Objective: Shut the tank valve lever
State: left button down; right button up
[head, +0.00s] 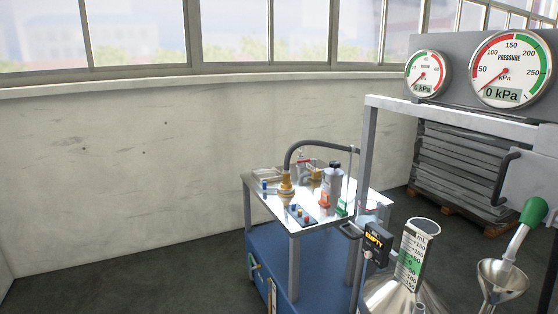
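Neither of my grippers shows in the head view. A metal vessel with a sloped top (385,294) stands at the bottom right, cut off by the lower edge. A clear graduated cylinder (414,252) rises from it. A green-ended metal handle or spout (531,214) slants above a metal funnel (501,282) at the right edge. A small red part (303,160), possibly a lever, shows among the fittings at the back of the cart. I cannot tell which part is the tank valve lever, or its position.
A metal-topped cart (270,206) holds a brass fitting (286,189), bottles and a dark hose (320,145). A small display (376,238) reads EMPTY. A large pressure gauge (509,69) reads 0 kPa, beside a smaller gauge (427,74). A grey frame (366,160) stands in front. Floor at left is clear.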

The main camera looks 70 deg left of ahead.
aim_at(305, 161)
jog(key=j+u, duration=0.3)
jog(key=i+j+u, duration=0.25)
jog(key=j, duration=0.25)
jog(key=j+u, duration=0.3)
jog(key=i+j, duration=0.05)
jog(key=j, duration=0.05)
